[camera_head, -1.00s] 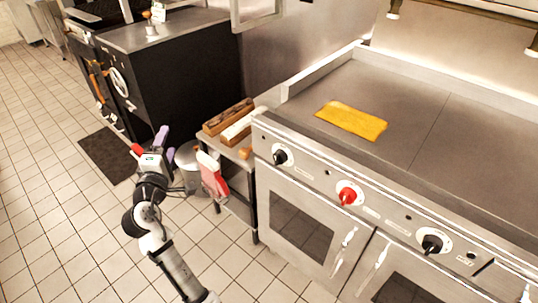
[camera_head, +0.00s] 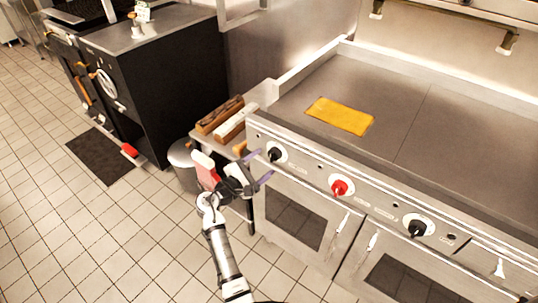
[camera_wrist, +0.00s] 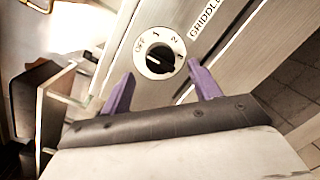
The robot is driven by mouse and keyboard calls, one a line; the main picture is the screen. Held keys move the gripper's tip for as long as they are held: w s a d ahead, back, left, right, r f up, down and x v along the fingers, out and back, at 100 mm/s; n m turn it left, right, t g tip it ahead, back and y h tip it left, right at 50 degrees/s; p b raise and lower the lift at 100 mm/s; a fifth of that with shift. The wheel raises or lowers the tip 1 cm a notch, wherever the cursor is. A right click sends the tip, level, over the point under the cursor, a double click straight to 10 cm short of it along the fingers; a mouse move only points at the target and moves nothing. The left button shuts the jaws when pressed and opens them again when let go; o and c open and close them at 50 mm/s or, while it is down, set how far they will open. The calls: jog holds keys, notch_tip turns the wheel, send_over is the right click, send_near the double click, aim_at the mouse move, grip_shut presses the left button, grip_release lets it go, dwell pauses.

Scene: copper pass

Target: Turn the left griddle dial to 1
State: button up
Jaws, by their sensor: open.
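The left griddle dial (camera_head: 274,154) is a black knob on a white round plate at the left end of the griddle's front panel. In the wrist view the dial (camera_wrist: 157,60) shows its plate with OFF and other marks, beside a GRIDDLE label; the knob's exact setting is hard to read. My gripper (camera_head: 266,167) is open, its purple fingers just in front of the panel near the dial. In the wrist view my gripper (camera_wrist: 160,80) has one finger on either side of the dial's lower part; I cannot tell whether they touch it.
A red dial (camera_head: 340,188) and another black dial (camera_head: 417,229) sit farther right on the panel. A yellow cloth (camera_head: 340,115) lies on the griddle. A small side table with wooden blocks (camera_head: 219,115) and a bin (camera_head: 181,154) stand left of the griddle.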

aim_at(270, 157)
jog(key=shift+p+x, duration=0.3)
jog(key=shift+x, duration=1.65)
jog(key=c, duration=1)
jog(key=shift+o, duration=0.2)
jog(key=shift+f+m+b, duration=0.1)
jog(key=shift+m+b, duration=0.3)
jog(key=shift+m+y+b, duration=0.6)
jog(key=shift+m+b, duration=3.15)
jog(key=shift+m, duration=0.55)
jog(key=shift+r, duration=0.2)
